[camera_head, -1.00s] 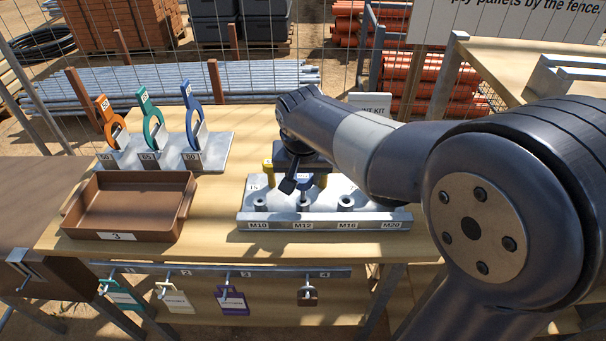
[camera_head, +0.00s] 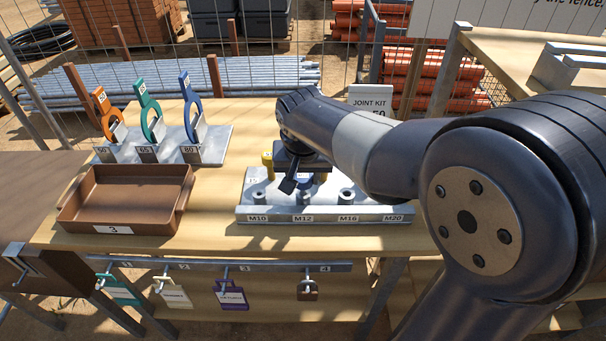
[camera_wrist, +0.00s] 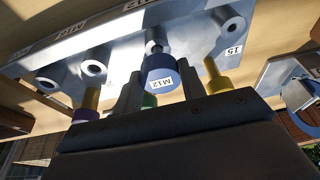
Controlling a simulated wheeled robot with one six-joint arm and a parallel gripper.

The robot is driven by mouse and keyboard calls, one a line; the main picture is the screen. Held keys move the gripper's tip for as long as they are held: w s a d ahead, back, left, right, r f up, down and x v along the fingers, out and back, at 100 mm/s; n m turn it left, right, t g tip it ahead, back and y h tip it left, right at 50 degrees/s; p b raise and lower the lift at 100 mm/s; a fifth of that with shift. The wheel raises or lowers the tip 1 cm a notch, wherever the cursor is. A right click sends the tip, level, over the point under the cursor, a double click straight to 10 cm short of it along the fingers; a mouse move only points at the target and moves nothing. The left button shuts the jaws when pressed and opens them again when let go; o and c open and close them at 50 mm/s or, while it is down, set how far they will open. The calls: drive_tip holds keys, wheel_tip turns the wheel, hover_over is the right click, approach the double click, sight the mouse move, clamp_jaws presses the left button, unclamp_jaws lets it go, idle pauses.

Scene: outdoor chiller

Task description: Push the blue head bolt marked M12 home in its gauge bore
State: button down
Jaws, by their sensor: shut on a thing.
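The blue head bolt marked M12 (camera_wrist: 160,73) is between the two fingers of my gripper (camera_wrist: 160,88) in the wrist view. My gripper is shut on it. The bolt's shank shows beyond the head, in line with a bore of the steel gauge block (camera_wrist: 116,42); how deep it sits is unclear. In the head view my gripper (camera_head: 288,184) is over the left half of the gauge block (camera_head: 262,214), behind the M12 label (camera_head: 303,218). The arm mostly hides the bolt there.
Yellow-shank bolts stand at the block's back, one left of my gripper (camera_head: 267,162) and one close to a finger in the wrist view (camera_wrist: 214,77). A brown tray (camera_head: 183,203) and a ring-gauge stand (camera_head: 217,150) are to the left. A Joint Kit sign (camera_head: 370,98) stands behind.

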sight(303, 179)
drive_tip(key=shift+f, duration=0.2)
drive_tip(key=shift+f+b, duration=0.6)
drive_tip(key=shift+f, duration=0.05)
drive_tip(key=shift+c, duration=1.5)
unclamp_jaws()
drive_tip(key=p+v, duration=0.5)
drive_tip(key=v, duration=0.2)
